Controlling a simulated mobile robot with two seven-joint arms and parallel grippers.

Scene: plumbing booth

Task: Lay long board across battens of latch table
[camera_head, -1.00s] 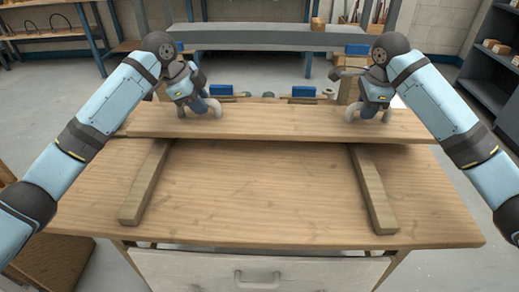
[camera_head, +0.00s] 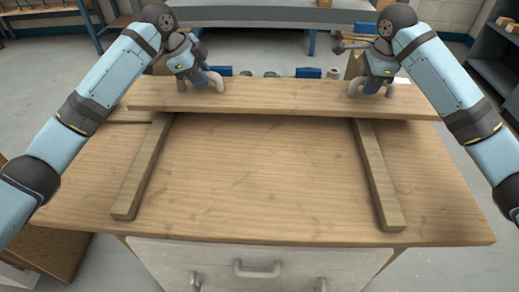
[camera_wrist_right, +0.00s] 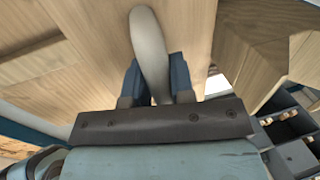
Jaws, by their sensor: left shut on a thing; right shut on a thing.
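The long board (camera_head: 285,97) lies crosswise over the far part of the latch table (camera_head: 260,185), spanning the left batten (camera_head: 143,172) and right batten (camera_head: 379,178). Both battens stick out from under its near edge. I cannot tell whether the board touches them. My left gripper (camera_head: 208,82) is shut on a grey curved handle on the board's left part. My right gripper (camera_head: 371,88) is shut on a similar handle on the right. In the right wrist view this pale handle (camera_wrist_right: 149,45) stands between the blue fingers (camera_wrist_right: 155,85).
The table's near surface between the battens is clear. A drawer with a grey handle (camera_head: 257,270) is in the table's front. Blue items (camera_head: 308,72) show behind the board, and a grey bench (camera_head: 270,14) stands further back. A dark shelf (camera_head: 490,70) is at the right.

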